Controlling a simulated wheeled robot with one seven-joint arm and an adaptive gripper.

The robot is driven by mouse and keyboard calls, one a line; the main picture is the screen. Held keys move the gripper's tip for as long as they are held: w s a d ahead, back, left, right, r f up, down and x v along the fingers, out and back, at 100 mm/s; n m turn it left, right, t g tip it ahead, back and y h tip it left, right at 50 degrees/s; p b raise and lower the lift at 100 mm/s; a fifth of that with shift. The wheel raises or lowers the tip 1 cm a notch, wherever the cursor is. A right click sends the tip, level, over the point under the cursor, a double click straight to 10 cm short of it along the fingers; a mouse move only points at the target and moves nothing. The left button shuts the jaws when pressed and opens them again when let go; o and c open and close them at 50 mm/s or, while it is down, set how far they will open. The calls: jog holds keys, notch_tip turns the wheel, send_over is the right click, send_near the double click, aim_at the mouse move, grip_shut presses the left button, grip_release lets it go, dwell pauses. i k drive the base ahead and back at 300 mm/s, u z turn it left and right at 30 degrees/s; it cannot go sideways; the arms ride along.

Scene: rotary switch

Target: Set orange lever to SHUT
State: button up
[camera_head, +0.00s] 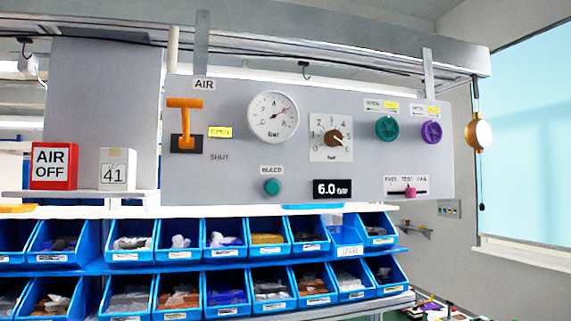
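The orange lever (185,110) is at the left of a grey hanging panel (345,180). Its crossbar is at the top, and its stem runs down to a black base plate (176,142). A sign reading AIR (204,84) is above it. To its right is a yellow label (220,132), which seems to read OPEN. The printed word SHUT (219,157) is below that label, lower than the lever's crossbar. My gripper is not in this view.
The panel also carries a round gauge (272,117), a brown knob (334,137), a green knob (387,128), a purple knob (431,132) and a teal button (271,187). An AIR OFF box (54,165) stands left. Blue bins (180,257) fill shelves below.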

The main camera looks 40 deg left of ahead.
aim_at(187, 142)
jog(key=u, duration=1.6)
jog(key=k, duration=0.75)
jog(key=z, duration=0.4)
